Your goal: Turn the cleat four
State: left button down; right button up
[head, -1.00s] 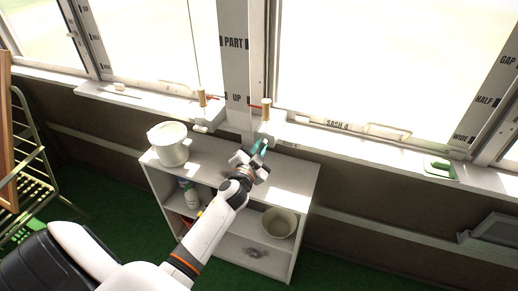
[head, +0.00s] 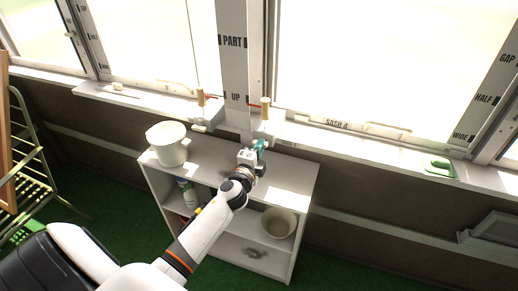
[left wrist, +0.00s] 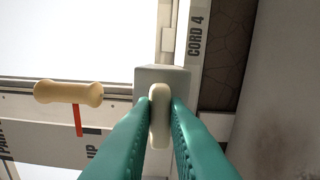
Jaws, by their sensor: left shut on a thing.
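In the left wrist view a cream, rounded cleat (left wrist: 159,108) stands out from a pale block (left wrist: 165,74), beside a strip marked CORD 4 (left wrist: 196,37). My left gripper (left wrist: 158,112) has its teal fingers on both sides of the cleat, shut on it. In the head view my left gripper (head: 259,147) is just below the window sill, above the back of the white shelf unit, and hides the cleat. My right gripper is not in view.
A wooden handle (left wrist: 68,93) with a red pointer lies left of the cleat; wooden pegs (head: 265,107) stand at the sill. A white bucket (head: 168,146) stands on the shelf unit (head: 290,178). A green-handled tool (head: 439,166) lies on the right sill.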

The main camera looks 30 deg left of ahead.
pick_arm(q)
jog(key=shift+f+m, duration=0.1)
jog(key=shift+m, duration=0.4)
jog(key=c, duration=1.4)
grip_release()
jog(key=shift+c, duration=0.2)
jog(key=b+v, duration=0.1)
jog(key=v, duration=1.1)
jog(key=shift+b, duration=0.3)
